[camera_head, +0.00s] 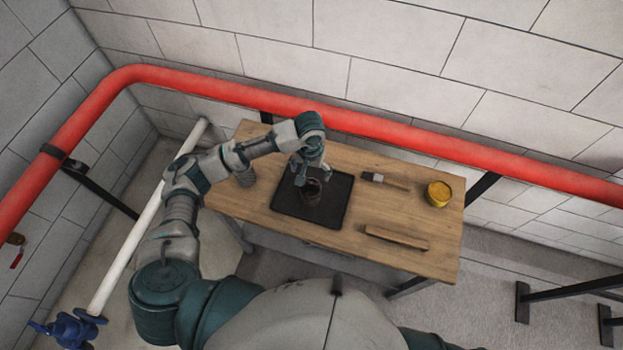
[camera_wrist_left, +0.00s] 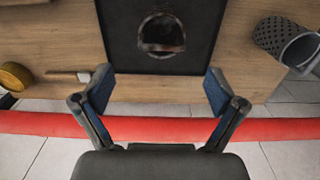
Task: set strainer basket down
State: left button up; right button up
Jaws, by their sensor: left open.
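A dark, brown-stained round basket (camera_head: 311,192) stands on the black tray (camera_head: 335,205). In the left wrist view its round rim and dark inside (camera_wrist_left: 162,35) show on the tray (camera_wrist_left: 120,20); whether its wall is perforated is too dark to tell. My left gripper (camera_head: 308,168) is over the tray, close to this basket. In the left wrist view its two fingers (camera_wrist_left: 158,92) are spread wide with nothing between them, and the basket lies beyond the fingertips. A second, grey perforated basket (camera_head: 245,177) is on the table left of the tray; the left wrist view shows its holes (camera_wrist_left: 283,38).
The wooden table (camera_head: 400,215) also holds a brush (camera_head: 385,181), a yellow tin (camera_head: 438,194) and a wooden strip (camera_head: 397,238). A red pipe (camera_head: 400,133) runs along the wall behind the table. Bare wood lies between the tray and the strip.

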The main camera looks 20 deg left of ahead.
pick_arm(q)
notch_tip(320, 180, up, 5)
jog(key=shift+f, duration=0.2)
jog(key=shift+f, duration=0.1)
dwell(0.4)
